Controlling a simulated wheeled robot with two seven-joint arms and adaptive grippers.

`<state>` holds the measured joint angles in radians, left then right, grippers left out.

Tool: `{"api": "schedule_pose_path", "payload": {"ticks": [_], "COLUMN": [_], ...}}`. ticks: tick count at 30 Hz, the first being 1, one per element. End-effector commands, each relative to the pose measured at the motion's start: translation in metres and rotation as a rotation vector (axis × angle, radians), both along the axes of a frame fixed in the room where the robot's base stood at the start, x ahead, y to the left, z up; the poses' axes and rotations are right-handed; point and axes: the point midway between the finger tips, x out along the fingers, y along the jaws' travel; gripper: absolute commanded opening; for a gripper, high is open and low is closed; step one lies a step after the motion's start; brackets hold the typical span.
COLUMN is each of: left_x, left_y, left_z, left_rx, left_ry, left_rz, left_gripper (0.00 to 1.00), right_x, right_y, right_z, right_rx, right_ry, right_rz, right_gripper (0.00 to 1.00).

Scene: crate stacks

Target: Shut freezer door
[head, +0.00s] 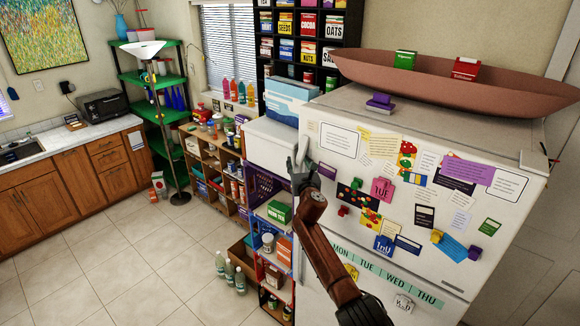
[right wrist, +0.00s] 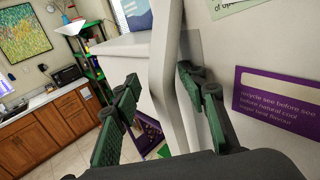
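The white freezer door (head: 345,170) is the upper front of the fridge on the right, covered with magnets and notes. Whether it stands slightly ajar I cannot tell. Its pale vertical handle (head: 302,142) is at the door's left edge, and it also shows in the right wrist view (right wrist: 166,85). My right gripper (head: 298,172) is at this handle. In the right wrist view its green-padded fingers (right wrist: 160,108) are spread, one on each side of the handle. A gap shows on the left side; contact on the right side is unclear. My left gripper is out of view.
A long brown tray (head: 440,82) lies on the fridge top (head: 355,100). Bottles (head: 230,272) stand on the floor. The tiled floor (head: 120,270) at left is clear.

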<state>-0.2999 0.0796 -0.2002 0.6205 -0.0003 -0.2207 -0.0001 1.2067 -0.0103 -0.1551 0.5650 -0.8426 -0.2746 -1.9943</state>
Motion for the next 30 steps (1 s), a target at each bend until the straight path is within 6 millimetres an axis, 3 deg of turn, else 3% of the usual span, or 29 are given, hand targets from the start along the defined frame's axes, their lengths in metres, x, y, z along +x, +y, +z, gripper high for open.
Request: {"api": "schedule_pose_path", "payload": {"ticks": [9, 30], "left_x": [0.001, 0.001], "left_y": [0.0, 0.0], "left_z": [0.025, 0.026], "left_rx": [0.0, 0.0], "left_ry": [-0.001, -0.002], "left_rz": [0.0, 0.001], "left_gripper": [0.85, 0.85], "right_x": [-0.016, -0.053], "right_y": [0.012, 0.046], "right_z": [0.003, 0.001], "right_rx": [0.003, 0.002], "right_ry": [0.0, -0.002], "right_rz": [0.0, 0.007], "right_gripper": [0.39, 0.39]}}
